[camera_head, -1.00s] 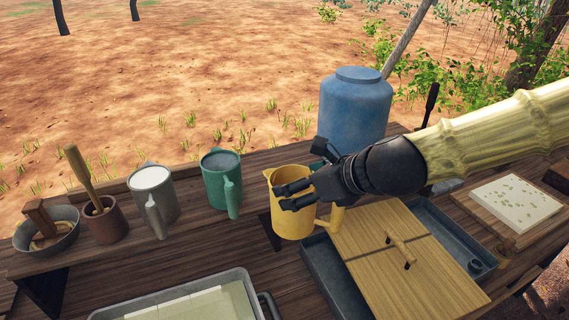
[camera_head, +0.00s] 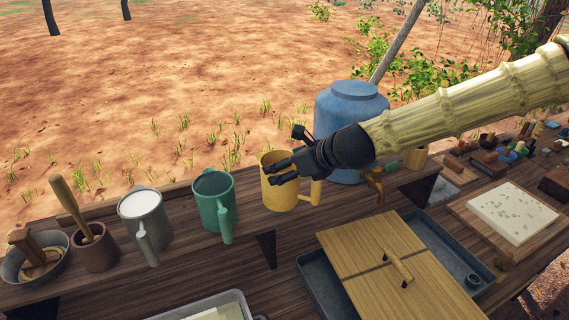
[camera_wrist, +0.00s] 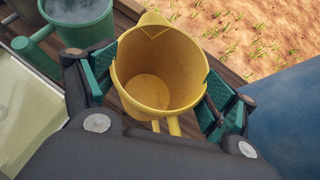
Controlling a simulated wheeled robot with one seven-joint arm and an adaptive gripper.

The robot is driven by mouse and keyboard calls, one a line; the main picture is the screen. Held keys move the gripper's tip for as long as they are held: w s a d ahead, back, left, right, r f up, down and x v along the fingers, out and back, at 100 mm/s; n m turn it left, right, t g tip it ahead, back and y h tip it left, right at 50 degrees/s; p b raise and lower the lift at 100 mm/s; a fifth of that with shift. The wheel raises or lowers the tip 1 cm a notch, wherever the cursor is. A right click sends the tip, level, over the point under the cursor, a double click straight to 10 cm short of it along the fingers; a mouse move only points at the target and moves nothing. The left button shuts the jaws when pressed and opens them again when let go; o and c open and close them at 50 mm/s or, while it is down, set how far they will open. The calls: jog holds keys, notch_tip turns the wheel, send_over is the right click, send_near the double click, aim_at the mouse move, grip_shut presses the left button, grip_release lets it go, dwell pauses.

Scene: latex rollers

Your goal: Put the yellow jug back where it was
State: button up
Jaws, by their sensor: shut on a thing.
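The yellow jug (camera_head: 284,194) is upright at the raised back shelf, just right of the green jug (camera_head: 214,200). My gripper (camera_head: 284,163) is shut on the yellow jug, with fingers around its upper body. In the wrist view the yellow jug (camera_wrist: 158,85) sits between the teal finger pads and looks empty inside. Its handle points toward my wrist. I cannot tell whether its base rests on the shelf or hovers slightly above it.
A grey jug (camera_head: 144,222) with white contents, a brown mortar (camera_head: 97,250) and a grey bowl (camera_head: 42,272) stand left along the shelf. A blue barrel (camera_head: 345,110) with a tap stands close behind on the right. A wooden-lidded tray (camera_head: 375,245) lies in front.

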aim_at(284, 170)
jog(key=w, duration=0.2)
jog(key=w+p, duration=0.1)
jog(key=shift+w+a+f, duration=0.2)
jog(key=shift+w+a, duration=0.05)
jog(key=shift+w, duration=0.15)
notch_tip(284, 170, down, 3)
jog(key=shift+r+p, duration=0.1)
jog(key=shift+p, duration=0.6)
jog(key=shift+f, duration=0.55)
jog(key=o, duration=1.6)
jog(key=shift+r, duration=0.1)
